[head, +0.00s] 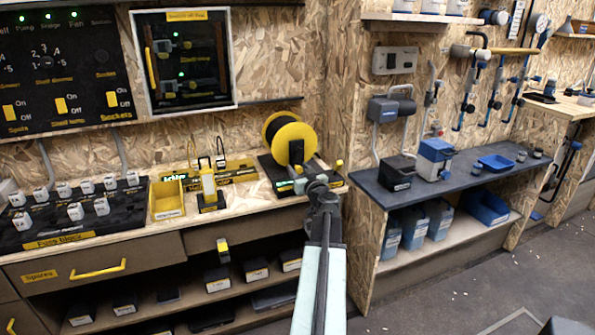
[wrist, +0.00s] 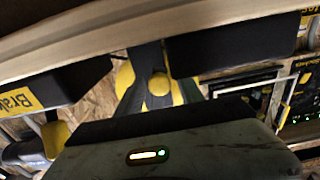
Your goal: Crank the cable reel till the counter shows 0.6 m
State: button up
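The cable reel (head: 288,140), a yellow drum with a black core, stands on a black base at the right end of the bench. My gripper (head: 316,184) is just in front of the base's right part, at the end of my raised arm. A small greenish light shows at the base, and I cannot read a counter value. In the wrist view, yellow reel parts (wrist: 125,78) show behind a dark bracket-like shape with a round yellow knob (wrist: 160,84).
A yellow bin (head: 167,199) and a small yellow-and-black device (head: 208,188) stand left of the reel. A wooden partition (head: 358,170) is close on the right. Beyond it is a dark shelf (head: 440,192) with boxes. Open floor lies at the lower right.

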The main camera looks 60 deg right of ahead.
grip_shut()
jog(key=shift+w+a, duration=0.1)
dwell(1.1)
